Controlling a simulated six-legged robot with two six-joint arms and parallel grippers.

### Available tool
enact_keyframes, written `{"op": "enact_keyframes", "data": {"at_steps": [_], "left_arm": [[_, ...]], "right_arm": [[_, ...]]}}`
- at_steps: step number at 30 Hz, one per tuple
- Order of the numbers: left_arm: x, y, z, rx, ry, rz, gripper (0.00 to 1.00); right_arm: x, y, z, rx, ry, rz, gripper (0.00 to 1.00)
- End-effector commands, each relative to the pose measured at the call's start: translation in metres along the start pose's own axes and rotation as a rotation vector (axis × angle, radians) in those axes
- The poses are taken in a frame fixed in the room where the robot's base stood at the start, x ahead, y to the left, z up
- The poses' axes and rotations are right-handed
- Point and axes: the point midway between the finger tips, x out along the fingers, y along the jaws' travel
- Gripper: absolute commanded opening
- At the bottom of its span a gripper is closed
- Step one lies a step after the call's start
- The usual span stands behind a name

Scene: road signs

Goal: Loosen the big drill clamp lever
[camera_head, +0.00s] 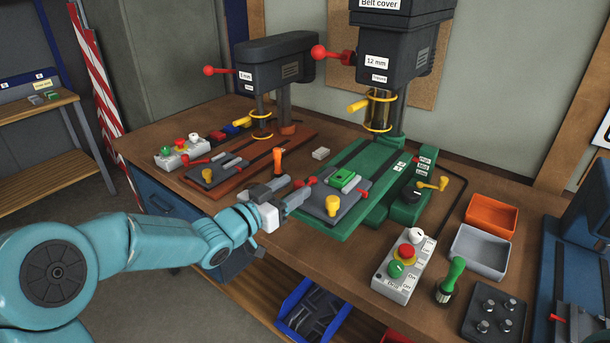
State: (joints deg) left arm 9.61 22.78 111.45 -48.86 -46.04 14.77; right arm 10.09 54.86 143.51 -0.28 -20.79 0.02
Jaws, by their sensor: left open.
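The big drill (398,50), marked 12 mm, stands at the back right on a green base (300,221). A yellow lever (434,184) is at the right side of its base, beside a black round knob (411,193). A grey vice (328,205) on the base carries a green block (342,179), a yellow knob (332,205) and red handles (305,182). I cannot tell for certain which handle is the clamp lever. My left gripper (297,193) is open, just left of the vice, near its red handle and apart from the yellow lever. My right gripper is out of view.
The small drill (272,62) stands back left with its own vice (218,173). An orange peg (277,160) stands behind my gripper. A control box (404,265), a green-handled tool (450,281), orange (492,213) and grey (480,250) trays occupy the right side.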

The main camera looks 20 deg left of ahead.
Motion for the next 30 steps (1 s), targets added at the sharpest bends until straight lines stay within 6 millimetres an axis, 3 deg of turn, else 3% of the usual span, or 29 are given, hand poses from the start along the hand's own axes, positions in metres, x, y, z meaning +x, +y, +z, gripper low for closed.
{"op": "enact_keyframes", "data": {"at_steps": [3,7,19,24,30], "left_arm": [[0.024,0.001,-0.002,0.0,0.0,0.003,0.52],[0.041,0.0,-0.001,0.001,-0.001,0.002,0.52],[0.05,0.0,0.0,0.001,0.0,0.0,0.52],[0.05,0.0,0.0,0.001,0.0,0.0,0.0],[0.05,0.0,0.0,0.0,0.0,0.001,0.0]], "right_arm": [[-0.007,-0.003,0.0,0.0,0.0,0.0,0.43],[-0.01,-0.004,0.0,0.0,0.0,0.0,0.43],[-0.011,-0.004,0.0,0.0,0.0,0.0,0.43],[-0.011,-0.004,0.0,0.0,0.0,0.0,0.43],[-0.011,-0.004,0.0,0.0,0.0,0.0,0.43]]}}
